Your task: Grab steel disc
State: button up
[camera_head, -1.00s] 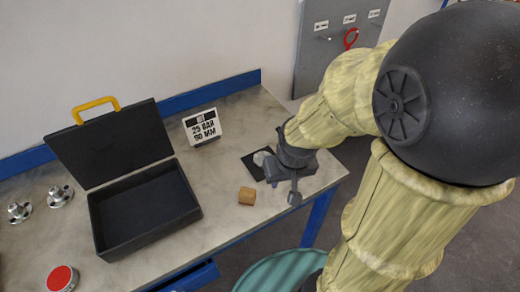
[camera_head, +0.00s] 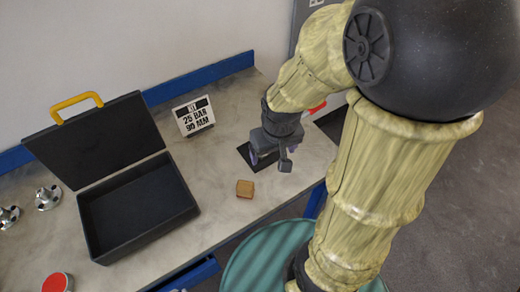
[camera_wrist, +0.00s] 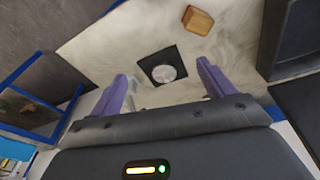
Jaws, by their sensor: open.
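The steel disc (camera_wrist: 164,73) is a round, light grey piece lying on a dark square mat (camera_wrist: 147,66) on the workbench. It shows in the wrist view, a little beyond the fingertips and between their lines. In the head view my gripper (camera_head: 272,160) is over the dark mat (camera_head: 245,152) and hides the disc. My gripper also shows in the wrist view (camera_wrist: 162,82), with two purple fingers spread wide and nothing between them. It appears above the disc and apart from it.
A wooden block (camera_head: 245,188) lies on the bench near the mat. An open black case (camera_head: 140,207) stands to the left. A sign (camera_head: 193,116) reading 25 BAR 90 MM stands behind. Flanged metal pieces (camera_head: 47,197) and a red-topped item (camera_head: 57,283) are at far left.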

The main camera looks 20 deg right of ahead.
jog(key=shift+o, duration=0.3)
jog(key=w+a+f+n+g+h+b, duration=0.1)
jog(key=w+a+f+n+g+h, duration=0.1)
jog(key=w+a+f+n, duration=0.1)
jog(key=f+n, duration=0.1)
jog(key=n, duration=0.1)
jog(key=shift+f+n+g+b, duration=0.3)
jog(key=shift+f+b, duration=0.05)
jog(key=w+a+f+n+h+b, duration=0.1)
jog(key=w+a+n+h, duration=0.1)
jog(key=n, duration=0.1)
jog(key=w+a+f+n+h+b, duration=0.1)
jog(key=w+a+f+n+h, duration=0.1)
jog(key=n+h, duration=0.1)
jog(key=w+a+f+n+h, duration=0.2)
jog(key=a+n, duration=0.1)
jog(key=shift+w+a+n+h+b, duration=0.1)
jog(key=shift+w+n+h+b, duration=0.2)
jog(key=shift+b, duration=0.1)
jog(key=a+n+h, duration=0.1)
jog(key=w+a+n+t+h, duration=0.1)
jog(key=a, duration=0.1)
jog(key=a+n+t+h+b, duration=0.1)
jog(key=a, duration=0.1)
jog(key=shift+w+a, duration=0.15)
jog(key=shift+w, duration=0.25)
jog(key=shift+a+r+n+t+h, duration=0.1)
jog(key=shift+a+n+t+h, duration=0.2)
jog(key=shift+t, duration=0.1)
jog(key=shift+d, duration=0.15)
